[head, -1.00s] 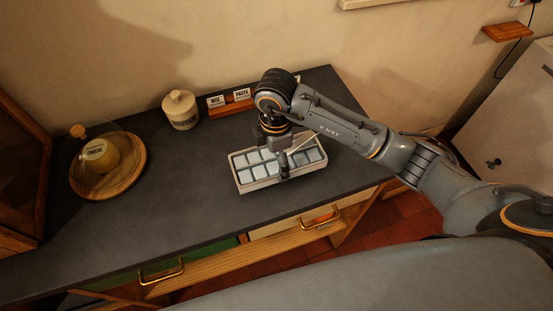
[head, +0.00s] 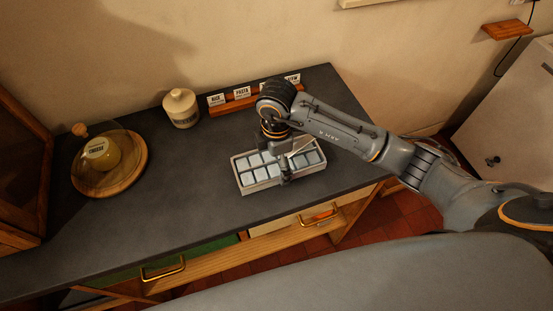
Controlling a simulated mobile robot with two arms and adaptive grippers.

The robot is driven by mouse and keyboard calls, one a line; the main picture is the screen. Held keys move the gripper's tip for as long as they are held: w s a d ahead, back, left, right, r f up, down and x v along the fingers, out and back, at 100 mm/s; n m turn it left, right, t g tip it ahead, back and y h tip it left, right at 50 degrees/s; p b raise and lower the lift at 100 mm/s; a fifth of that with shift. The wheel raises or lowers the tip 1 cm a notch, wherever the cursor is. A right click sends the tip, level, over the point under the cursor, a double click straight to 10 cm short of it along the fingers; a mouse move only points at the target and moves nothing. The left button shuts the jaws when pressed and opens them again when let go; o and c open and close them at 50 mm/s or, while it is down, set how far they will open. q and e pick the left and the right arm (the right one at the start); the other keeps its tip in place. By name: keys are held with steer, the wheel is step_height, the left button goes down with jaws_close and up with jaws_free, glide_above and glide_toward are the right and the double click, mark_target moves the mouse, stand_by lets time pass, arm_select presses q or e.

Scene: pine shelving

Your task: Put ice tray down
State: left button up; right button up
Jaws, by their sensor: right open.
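The ice tray (head: 245,182) is a pale rectangular tray with two rows of whitish-blue cubes. It rests on the dark counter (head: 190,215) near its front right part. My right gripper (head: 285,178) points down over the middle of the tray, with its fingers at the tray's front side and over the cubes. It is open, and it hides part of the cubes and the back rim. Whether a finger touches the tray cannot be told. My left gripper is not in view.
A wooden board with a glass dome and cheese (head: 103,155) stands at the left. A lidded cream jar (head: 181,108) and a wooden rack with labelled cards (head: 230,107) stand at the back. Open drawers with brass handles (head: 163,270) lie below the front edge. The counter's middle is clear.

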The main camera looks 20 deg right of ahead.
mark_target(276, 161)
step_height(276, 161, up, 12)
steer(key=shift+b, duration=0.3)
stand_by(0.7)
